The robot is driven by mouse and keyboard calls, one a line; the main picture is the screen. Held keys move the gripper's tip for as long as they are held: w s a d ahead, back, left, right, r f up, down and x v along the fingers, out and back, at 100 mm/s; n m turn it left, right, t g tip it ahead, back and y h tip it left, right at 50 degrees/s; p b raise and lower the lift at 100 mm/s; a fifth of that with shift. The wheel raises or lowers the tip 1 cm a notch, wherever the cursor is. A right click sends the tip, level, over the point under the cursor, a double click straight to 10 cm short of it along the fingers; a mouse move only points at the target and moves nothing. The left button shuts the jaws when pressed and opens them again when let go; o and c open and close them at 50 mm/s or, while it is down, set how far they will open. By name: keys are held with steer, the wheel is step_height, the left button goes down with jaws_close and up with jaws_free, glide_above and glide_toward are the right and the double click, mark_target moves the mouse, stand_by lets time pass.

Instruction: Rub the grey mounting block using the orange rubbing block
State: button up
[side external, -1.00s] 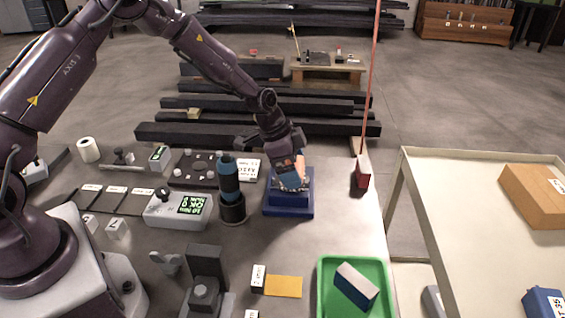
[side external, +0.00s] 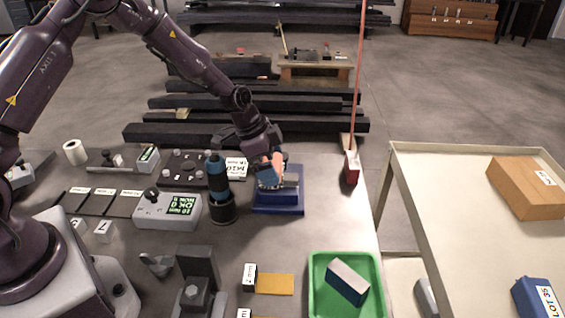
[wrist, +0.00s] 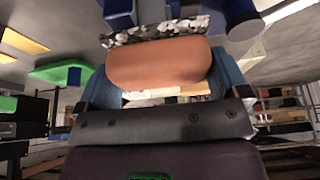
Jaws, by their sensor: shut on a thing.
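My gripper (side external: 268,166) is shut on the orange rubbing block (side external: 277,164), which also fills the upper middle of the wrist view (wrist: 158,64) between blue fingers. A speckled grey layer (wrist: 155,33) lies against its far face; I cannot tell whether it belongs to the rubbing block.
A black and blue cylinder (side external: 218,185) stands close left of the stand. A grey display box (side external: 167,210) is further left. A green tray (side external: 318,300) with a blue and white block is in front.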

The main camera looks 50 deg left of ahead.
steer(key=shift+s+a, duration=0.35)
steer(key=shift+s+a+r, duration=0.1)
steer(key=shift+a, duration=0.05)
steer(key=shift+r, duration=4)
